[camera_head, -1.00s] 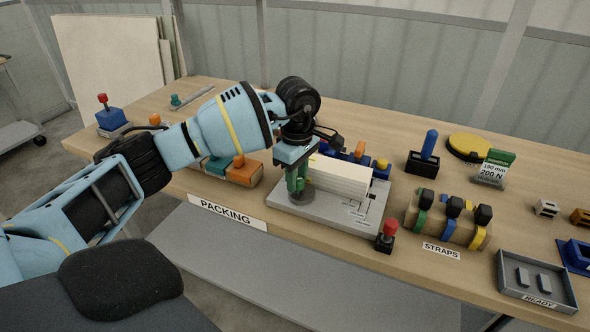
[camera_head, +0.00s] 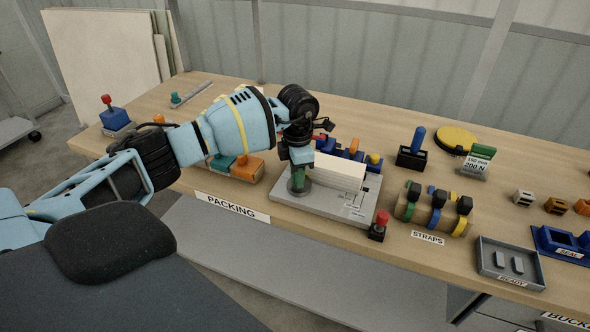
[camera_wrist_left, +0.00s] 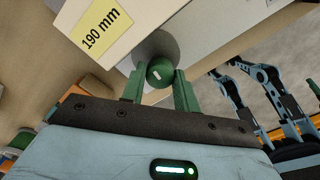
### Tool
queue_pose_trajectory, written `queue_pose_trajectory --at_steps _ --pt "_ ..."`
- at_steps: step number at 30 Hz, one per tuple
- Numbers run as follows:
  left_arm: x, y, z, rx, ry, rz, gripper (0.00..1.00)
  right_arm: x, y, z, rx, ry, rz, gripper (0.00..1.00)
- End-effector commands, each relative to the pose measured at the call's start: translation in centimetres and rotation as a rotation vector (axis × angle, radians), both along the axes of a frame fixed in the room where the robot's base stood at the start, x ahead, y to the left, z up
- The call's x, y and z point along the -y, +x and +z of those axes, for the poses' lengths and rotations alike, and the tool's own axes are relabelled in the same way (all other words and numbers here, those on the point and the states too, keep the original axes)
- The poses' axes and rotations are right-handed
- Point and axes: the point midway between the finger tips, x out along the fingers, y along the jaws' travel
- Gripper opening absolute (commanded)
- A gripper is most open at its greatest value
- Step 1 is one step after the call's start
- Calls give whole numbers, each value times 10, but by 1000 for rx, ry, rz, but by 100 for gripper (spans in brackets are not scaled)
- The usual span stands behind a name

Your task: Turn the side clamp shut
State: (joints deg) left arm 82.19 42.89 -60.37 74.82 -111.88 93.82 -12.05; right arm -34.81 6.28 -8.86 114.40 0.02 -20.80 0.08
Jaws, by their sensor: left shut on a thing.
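The side clamp shows as a round green knob (camera_wrist_left: 160,73) on a grey disc (camera_wrist_left: 154,44) at the left end of the grey packing fixture (camera_head: 330,208). My left gripper (camera_head: 298,180) points down over that end from above. In the left wrist view, its two green fingers (camera_wrist_left: 159,86) stand on either side of the knob and are shut on it. A pale block (camera_head: 340,172) lies on the fixture beside the gripper; its yellow label reads 190 mm in the left wrist view. In the head view the fingers mostly hide the knob. My right gripper is not in view.
A red-topped knob (camera_head: 381,222) stands at the fixture's front right corner. A strap rack (camera_head: 420,212) and a grey READY tray (camera_head: 510,284) lie to the right. An orange block (camera_head: 248,169) lies left of the fixture.

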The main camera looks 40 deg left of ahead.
Motion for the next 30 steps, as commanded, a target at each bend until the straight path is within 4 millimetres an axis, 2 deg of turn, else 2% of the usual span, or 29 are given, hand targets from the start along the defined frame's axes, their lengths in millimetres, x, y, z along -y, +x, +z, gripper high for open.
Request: queue_pose_trajectory --at_steps 9,25,26,30 --pt "0 0 1 2 -1 110 8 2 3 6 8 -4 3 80" --pt "0 0 0 1 -1 130 8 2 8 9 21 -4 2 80" --pt "0 0 0 1 -1 130 34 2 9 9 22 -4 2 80" --pt "0 0 0 1 -1 129 52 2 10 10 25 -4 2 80"
